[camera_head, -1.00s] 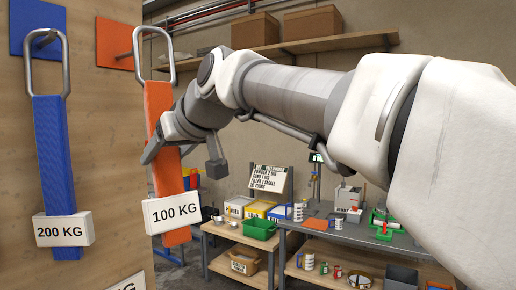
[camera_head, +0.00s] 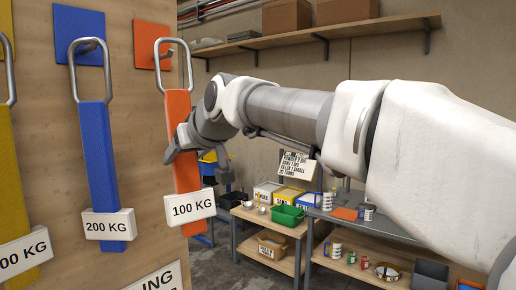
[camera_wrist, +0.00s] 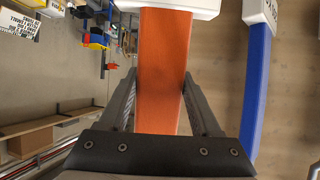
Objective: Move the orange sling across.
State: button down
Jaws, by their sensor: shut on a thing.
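The orange sling (camera_head: 182,120) hangs upright, with a metal loop on top and a white "100 KG" tag (camera_head: 193,208) low on it. My gripper (camera_head: 172,156) is shut on its strap, above the tag. In the wrist view, the fingers (camera_wrist: 158,88) lie on both sides of the orange strap (camera_wrist: 163,70). The metal loop appears in front and a little right of the orange square (camera_head: 146,45) and its hook; I cannot tell if they touch. The blue sling (camera_head: 100,160), tagged "200 KG", hangs to its left on a blue square's hook.
A yellow sling (camera_head: 18,150) hangs at the far left of the wooden board (camera_head: 125,140). Right of the board stands a workbench with a green bin (camera_head: 286,216) and other bins. A shelf (camera_head: 330,30) with boxes runs along the wall above my arm.

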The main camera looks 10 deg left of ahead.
jog(key=shift+w+a+f+p, duration=0.15)
jog(key=shift+w+a+f, duration=0.1)
jog(key=shift+a, duration=0.25)
jog(key=shift+w+a+f+p, duration=0.2)
jog(key=shift+w+a, duration=0.05)
jog(key=shift+a, duration=0.25)
jog(key=shift+w+a+f+p, duration=0.15)
jog(key=shift+w+a+f, duration=0.1)
jog(key=shift+a, duration=0.25)
